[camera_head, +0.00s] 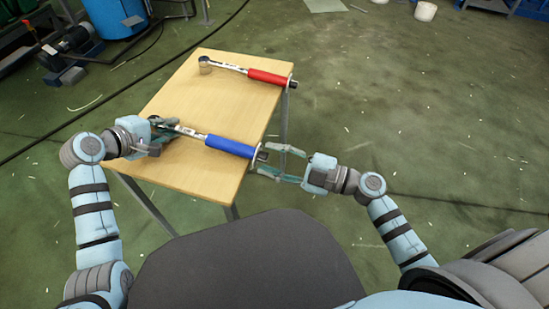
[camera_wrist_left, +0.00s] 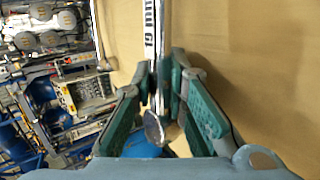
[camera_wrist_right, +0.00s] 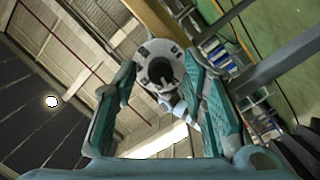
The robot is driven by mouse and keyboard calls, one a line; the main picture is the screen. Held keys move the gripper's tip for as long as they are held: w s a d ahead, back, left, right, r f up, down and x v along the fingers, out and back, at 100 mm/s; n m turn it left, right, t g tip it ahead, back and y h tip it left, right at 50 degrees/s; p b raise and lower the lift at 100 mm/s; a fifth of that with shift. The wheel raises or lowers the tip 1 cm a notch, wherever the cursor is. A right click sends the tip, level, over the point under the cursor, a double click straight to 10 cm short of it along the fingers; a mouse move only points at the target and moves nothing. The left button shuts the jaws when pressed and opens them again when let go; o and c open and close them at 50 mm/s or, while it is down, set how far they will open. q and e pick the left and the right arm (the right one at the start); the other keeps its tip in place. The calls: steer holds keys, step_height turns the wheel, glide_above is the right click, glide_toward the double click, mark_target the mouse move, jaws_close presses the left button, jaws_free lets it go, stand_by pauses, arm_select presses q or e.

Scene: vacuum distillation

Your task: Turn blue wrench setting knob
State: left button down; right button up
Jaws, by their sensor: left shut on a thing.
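The blue wrench lies over the wooden table, its blue handle (camera_head: 231,146) pointing right and its end at the table's right edge. My left gripper (camera_head: 160,128) is shut on the wrench's metal shaft near the head; the shaft (camera_wrist_left: 152,40) also shows between the fingers in the left wrist view. The grey setting knob (camera_head: 262,156) is at the handle's right end. My right gripper (camera_head: 270,160) is open, its fingers to either side of the knob. In the right wrist view, the round knob end (camera_wrist_right: 159,71) faces the camera between the spread fingers, with no clear contact.
A red-handled wrench (camera_head: 267,77) lies at the far side of the wooden table (camera_head: 200,180). Blue equipment (camera_head: 115,18) and a motor stand on the floor at the back left. The floor right of the table is clear.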

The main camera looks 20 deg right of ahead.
jaws_close()
steer(key=n, duration=0.3)
steer(key=shift+o, duration=1)
jaws_free()
steer(key=shift+s+d, duration=0.1)
steer(key=v, duration=1.1)
steer(key=shift+s+d, duration=0.25)
steer(key=shift+s, duration=0.1)
steer(key=shift+f, duration=0.15)
